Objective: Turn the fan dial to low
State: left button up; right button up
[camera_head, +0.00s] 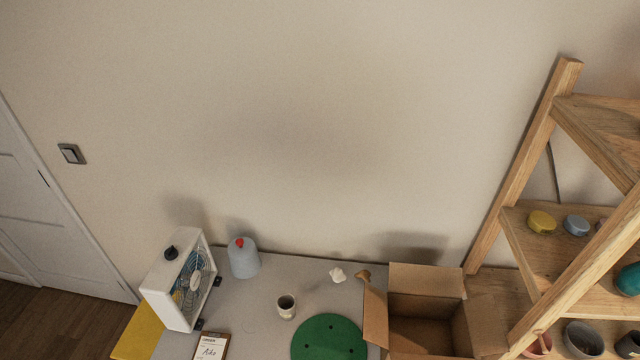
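A white box fan (178,285) stands upright at the left end of the grey table, its blue-bladed grille facing right. A black fan dial (171,252) sits on the top of the fan's housing. Its pointer setting is too small to read. Neither my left gripper nor my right gripper is in view.
On the table (262,302) are a blue-grey jar with red top (244,259), a cup (286,306), a green disc (329,338), a clipboard (211,346) and an open cardboard box (418,318). A wooden shelf (530,190) stands right.

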aim_at(171, 253)
jog(key=u, duration=1.35)
